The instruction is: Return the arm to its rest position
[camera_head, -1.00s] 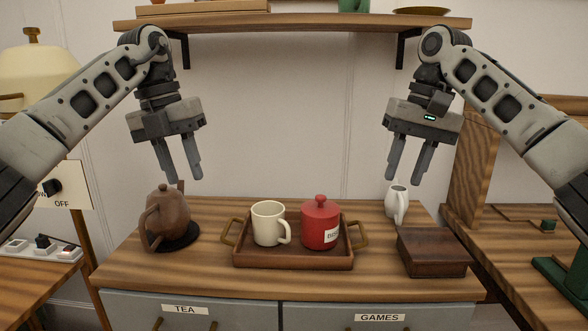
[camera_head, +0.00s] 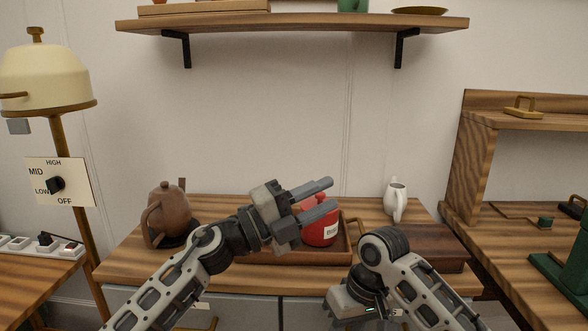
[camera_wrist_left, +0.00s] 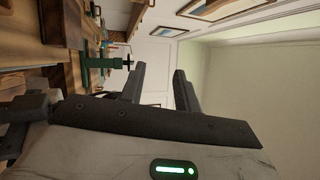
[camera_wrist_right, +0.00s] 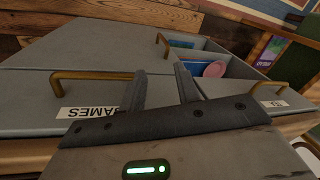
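My left gripper (camera_head: 328,194) is open and empty. In the head view it points right, in front of the wooden tray (camera_head: 347,248) and partly over the red lidded pot (camera_head: 320,232). Its two fingers stand apart in the left wrist view (camera_wrist_left: 157,82). My right arm is folded low at the front right of the counter. Its fingertips are hidden in the head view. In the right wrist view my right gripper (camera_wrist_right: 163,85) is open with nothing between its fingers, facing the grey drawer fronts with the GAMES label (camera_wrist_right: 88,112).
A brown teapot (camera_head: 168,214) stands on the counter's left. A white jug (camera_head: 396,201) and a dark wooden box (camera_head: 430,247) are on the right. A shelf (camera_head: 290,24) hangs above. An open drawer (camera_wrist_right: 235,66) shows blue and pink things.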

